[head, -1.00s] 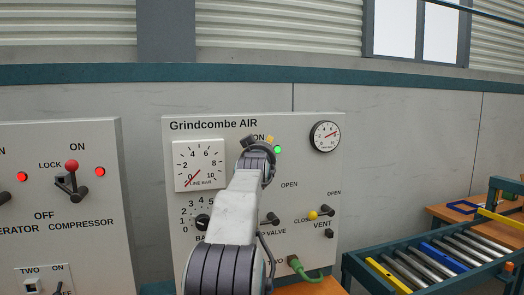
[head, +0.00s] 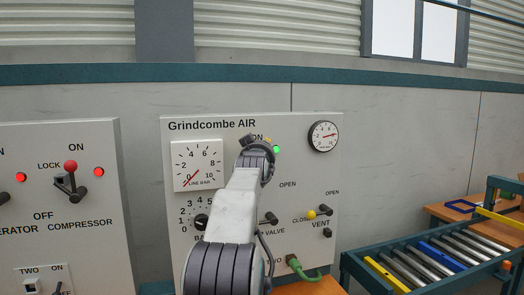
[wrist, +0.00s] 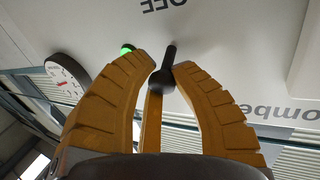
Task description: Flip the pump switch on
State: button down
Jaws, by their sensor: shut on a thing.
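The pump switch is a black lever (wrist: 168,60) on the pale Grindcombe AIR panel (head: 325,180). The panel print is upside down there, with OFF (wrist: 163,4) above the lever. A lit green lamp (wrist: 127,49) is beside the left finger. In the head view my gripper (head: 258,141) is at the panel's top, just below the ON label, and my arm hides the switch. The green lamp (head: 276,150) shows at its right.
The line gauge (head: 198,165) and a regulator knob (head: 202,222) are left of my arm. A valve lever (head: 268,219), the yellow-tipped vent lever (head: 311,214) and a round gauge (head: 323,136) are right. A compressor panel (head: 100,140) stands left, a roller conveyor (head: 450,262) right.

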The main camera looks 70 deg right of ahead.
jog(key=shift+w+r+y+p, duration=0.15)
jog(key=shift+r+y+p, duration=0.25)
jog(key=shift+p, duration=0.7)
jog(key=shift+d+f+n+y+p, duration=0.1)
jog(key=shift+n+y+p, duration=0.3)
jog(key=shift+p, duration=0.6)
jog(key=c, duration=1.1)
grip_release()
jog(key=shift+o, duration=0.2)
jog(key=v, duration=1.2)
jog(key=shift+w, duration=0.15)
